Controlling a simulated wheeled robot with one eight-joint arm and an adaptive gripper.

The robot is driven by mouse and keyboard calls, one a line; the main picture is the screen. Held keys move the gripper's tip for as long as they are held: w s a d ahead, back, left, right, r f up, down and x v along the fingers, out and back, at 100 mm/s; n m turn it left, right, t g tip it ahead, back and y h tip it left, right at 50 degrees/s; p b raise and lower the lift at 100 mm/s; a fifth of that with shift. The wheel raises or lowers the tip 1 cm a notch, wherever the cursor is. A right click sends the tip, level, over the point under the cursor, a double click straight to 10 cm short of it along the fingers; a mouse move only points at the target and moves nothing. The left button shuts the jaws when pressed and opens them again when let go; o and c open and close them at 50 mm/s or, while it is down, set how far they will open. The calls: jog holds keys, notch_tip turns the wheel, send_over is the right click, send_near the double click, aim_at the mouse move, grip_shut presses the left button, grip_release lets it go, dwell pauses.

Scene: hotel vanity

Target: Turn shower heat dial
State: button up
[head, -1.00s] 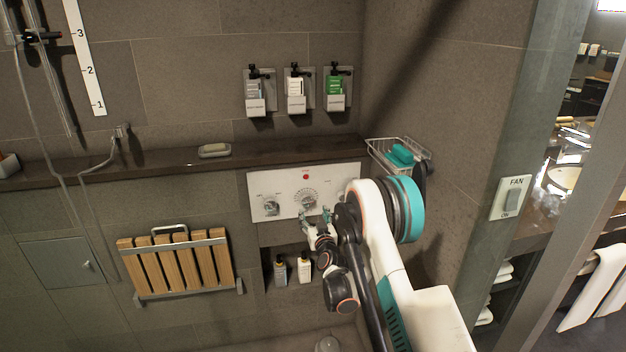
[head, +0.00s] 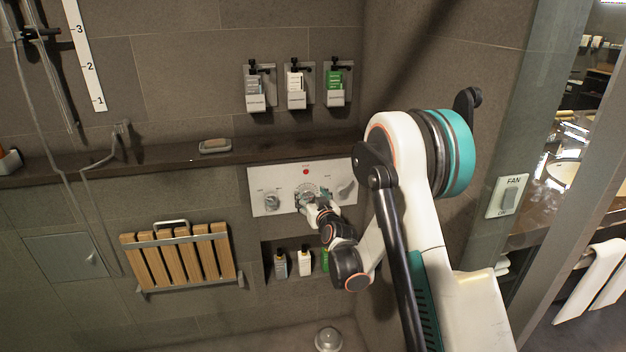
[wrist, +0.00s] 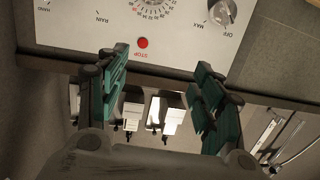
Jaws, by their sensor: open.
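The shower control panel (head: 262,182) is a pale plate on the tiled wall with a row of controls. The heat dial (head: 303,190) is the middle one, ringed by a number scale, below a red STOP button (head: 306,172). In the wrist view, part of the dial scale (wrist: 153,6) shows at the top edge beside the red button (wrist: 142,43); the dial's knob is mostly cut off. My gripper (head: 318,203) is at the panel by the dial's lower right and partly covers it. Its teal fingers (wrist: 160,65) are apart with nothing between them. Contact with the dial cannot be told.
A left knob (head: 271,201) and a right knob (head: 346,189) flank the dial. A dark ledge (head: 110,169) runs above the panel, with a soap dish (head: 215,146). Bottles (head: 304,262) stand in a niche below. A slatted folding seat (head: 180,256) is at left.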

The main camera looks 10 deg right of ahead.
jog(key=s+a+r+g, duration=0.1)
jog(key=s+r+g, duration=0.1)
jog(key=s+r, duration=0.5)
jog(key=shift+s+a+r+n+g+y+p, duration=0.25)
jog(key=shift+r+p, duration=0.2)
jog(key=shift+r, duration=1.25)
jog(key=s+r+g, duration=0.2)
jog(key=s+r, duration=0.1)
jog(key=s, duration=0.7)
jog(key=s+r+g, duration=0.2)
jog(key=s+r, duration=0.1)
jog(key=s, duration=0.6)
jog(key=s+d+f+g+h, duration=0.1)
jog(key=s+f, duration=0.1)
jog(key=s, duration=0.7)
jog(key=s+d+f+m+g+h, duration=0.1)
jog(key=s+d+f, duration=0.1)
jog(key=s, duration=0.8)
jog(key=shift+s+d+f+g, duration=0.15)
jog(key=shift+s+f+g, duration=0.05)
jog(key=shift+s+g, duration=0.15)
jog(key=shift+w, duration=0.1)
